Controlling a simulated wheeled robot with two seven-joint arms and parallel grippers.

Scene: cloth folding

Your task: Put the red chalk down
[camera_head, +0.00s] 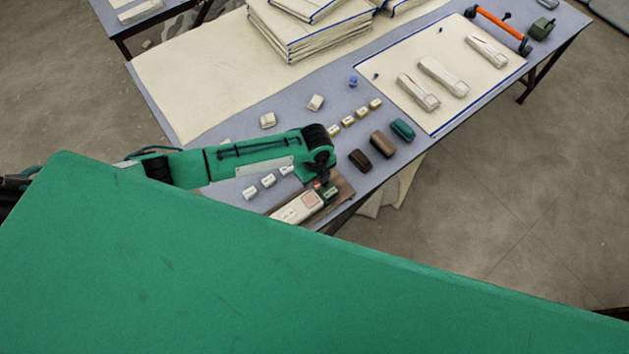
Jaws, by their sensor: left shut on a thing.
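My left gripper (322,184) reaches in from the left on a green arm and points down over the near edge of the table. It is shut on a small red piece, the red chalk (317,185), of which only a bit shows. Directly below and beside it is a brown tray (341,196) holding a pale box with a pinkish label (298,208). I cannot tell whether the chalk touches the tray. My right gripper is not in view.
The grey-blue table (240,122) carries a stack of blue-edged cloths (300,30) and a blue-bordered cream sheet (400,55) with several pale tools. Dark, brown and green blocks (383,145) lie right of the gripper. Small white blocks (268,181) lie left. A large green surface hides the foreground.

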